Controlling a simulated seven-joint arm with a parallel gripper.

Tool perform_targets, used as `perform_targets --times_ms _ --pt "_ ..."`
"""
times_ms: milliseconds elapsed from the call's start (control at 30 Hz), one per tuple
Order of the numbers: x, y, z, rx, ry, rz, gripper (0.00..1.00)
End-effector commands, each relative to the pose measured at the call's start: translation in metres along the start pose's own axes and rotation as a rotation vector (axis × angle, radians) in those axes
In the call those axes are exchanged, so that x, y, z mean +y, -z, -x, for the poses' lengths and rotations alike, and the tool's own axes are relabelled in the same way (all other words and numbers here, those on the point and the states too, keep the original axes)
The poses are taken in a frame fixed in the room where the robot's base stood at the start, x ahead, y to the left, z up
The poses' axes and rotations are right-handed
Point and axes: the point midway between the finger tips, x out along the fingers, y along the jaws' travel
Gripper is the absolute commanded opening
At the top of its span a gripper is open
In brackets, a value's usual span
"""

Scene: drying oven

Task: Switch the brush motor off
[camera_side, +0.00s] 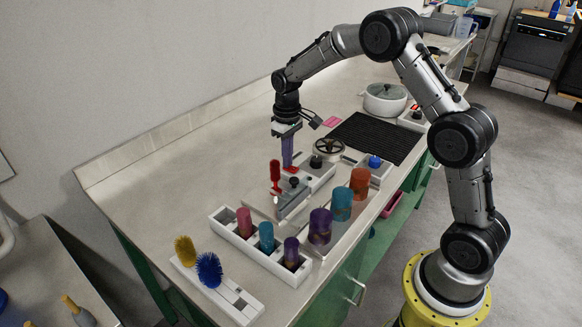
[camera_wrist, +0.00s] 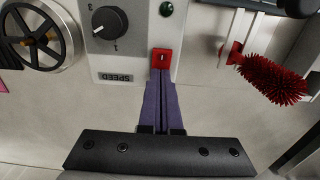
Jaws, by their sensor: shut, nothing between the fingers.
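My gripper (camera_side: 287,165) points down over the counter with its purple fingers shut and empty. In the wrist view the fingertips (camera_wrist: 162,78) are at the near edge of a small red switch (camera_wrist: 161,58); I cannot tell whether they touch it. The switch sits on a grey control box (camera_wrist: 138,50), also seen in the side view (camera_side: 318,173). The box has a black knob (camera_wrist: 110,22) over a SPEED label and a small dark green lamp (camera_wrist: 166,8). A red bristle brush (camera_wrist: 268,78) is to the right of the fingers; it stands upright in the side view (camera_side: 275,173).
A handwheel (camera_side: 328,148) is beside the box. Purple (camera_side: 320,227), teal (camera_side: 341,204) and orange (camera_side: 360,182) beakers stand nearer the front edge. A white rack (camera_side: 228,232) holds several cups; another holds yellow (camera_side: 185,250) and blue (camera_side: 209,268) brushes. The counter's back left is clear.

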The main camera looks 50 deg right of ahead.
Motion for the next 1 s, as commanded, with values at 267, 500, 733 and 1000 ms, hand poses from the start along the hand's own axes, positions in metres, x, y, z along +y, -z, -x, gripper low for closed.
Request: perform_targets --times_ms 267,500,733,1000 --pt "0.000 0.000 0.015 0.000 0.000 0.000 0.00" --pt "0.000 0.000 0.033 0.001 0.000 0.000 0.00" --pt "0.000 0.000 0.050 0.001 0.000 0.000 0.00" --pt "0.000 0.000 0.067 0.000 0.000 0.000 0.00"
